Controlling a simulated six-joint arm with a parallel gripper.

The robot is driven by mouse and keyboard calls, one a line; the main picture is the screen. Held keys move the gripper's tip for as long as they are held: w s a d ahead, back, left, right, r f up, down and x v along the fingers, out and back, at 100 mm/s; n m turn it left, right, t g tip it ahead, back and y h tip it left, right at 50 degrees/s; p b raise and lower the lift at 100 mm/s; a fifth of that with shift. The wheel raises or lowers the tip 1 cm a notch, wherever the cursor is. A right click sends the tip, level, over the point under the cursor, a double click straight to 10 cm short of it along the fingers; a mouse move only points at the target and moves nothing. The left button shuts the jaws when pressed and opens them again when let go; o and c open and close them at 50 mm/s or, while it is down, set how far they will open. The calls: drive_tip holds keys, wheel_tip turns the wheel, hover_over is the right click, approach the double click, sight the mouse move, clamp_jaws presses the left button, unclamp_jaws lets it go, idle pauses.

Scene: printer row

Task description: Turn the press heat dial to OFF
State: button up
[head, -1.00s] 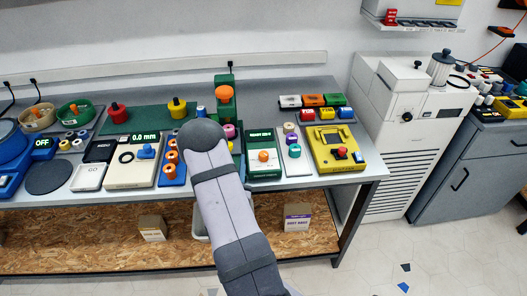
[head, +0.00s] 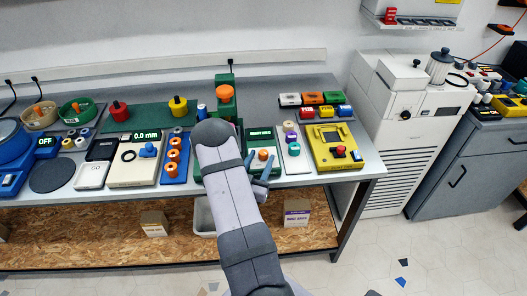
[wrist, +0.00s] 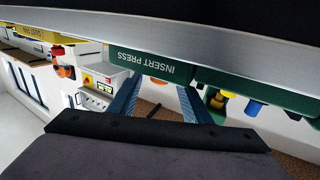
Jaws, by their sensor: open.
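The insert press is the green unit with a lit display (head: 262,134) near the table's front edge. Its orange dial (head: 263,154) sits below the display; the dial's setting is too small to read. My gripper (head: 261,172) is open and empty at the front of the press, close to the dial, partly hidden by my arm. In the wrist view the picture is upside down, with the INSERT PRESS label (wrist: 151,68) on the front face. The orange dial (wrist: 157,80) shows between the two spread blue fingers of my gripper (wrist: 157,92). I see no contact.
A tray of knobs (head: 293,145) and a yellow unit with a red knob (head: 335,146) stand right of the press. A blue strip with orange rings (head: 174,158) and a white gauge unit (head: 133,170) stand left. The floor in front is free.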

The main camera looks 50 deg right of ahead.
sight(262, 157)
drive_tip(key=shift+p+x, duration=0.4)
drive_tip(key=shift+x, duration=1.3)
drive_tip(key=shift+c, duration=0.2)
drive_tip(key=c, duration=1)
